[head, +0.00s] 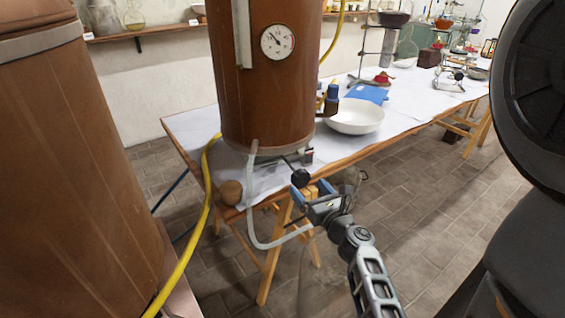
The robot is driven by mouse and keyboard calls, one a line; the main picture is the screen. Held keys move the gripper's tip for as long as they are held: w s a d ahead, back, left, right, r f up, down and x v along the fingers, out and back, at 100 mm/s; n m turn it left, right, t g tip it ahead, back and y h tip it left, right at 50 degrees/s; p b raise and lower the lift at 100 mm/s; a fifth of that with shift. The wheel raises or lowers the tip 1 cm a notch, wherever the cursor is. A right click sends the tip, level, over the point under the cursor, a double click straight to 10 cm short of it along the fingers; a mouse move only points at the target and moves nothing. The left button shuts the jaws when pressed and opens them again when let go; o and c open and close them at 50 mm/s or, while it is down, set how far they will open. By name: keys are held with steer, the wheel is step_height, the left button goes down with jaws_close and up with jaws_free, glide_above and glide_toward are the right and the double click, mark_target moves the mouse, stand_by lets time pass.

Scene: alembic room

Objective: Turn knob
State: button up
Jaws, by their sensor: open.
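A black round knob (300,178) on a thin rod sticks out below the brown copper boiler (270,95), near the table's front edge. My gripper (308,192) is just below and right of the knob, its blue-edged fingers apart. The fingertips look very close to the knob; whether they touch it or reach around it I cannot tell. The rod runs back under the boiler, where its far end is partly hidden.
A clear hose (251,226) loops down beside my gripper, and a yellow hose (203,205) runs at left. A large copper vessel (75,175) fills the left. A white bowl (355,117) and burners stand on the table (420,103). Tiled floor (425,205) is free at right.

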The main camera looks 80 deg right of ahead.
mark_target(297, 175)
steer(key=shift+w+d+r+m, duration=0.1)
steer(key=shift+w+d+m, duration=0.2)
steer(key=shift+m, duration=0.1)
steer(key=shift+p+x, duration=0.3)
steer(key=shift+x, duration=3.15)
steer(key=c, duration=1)
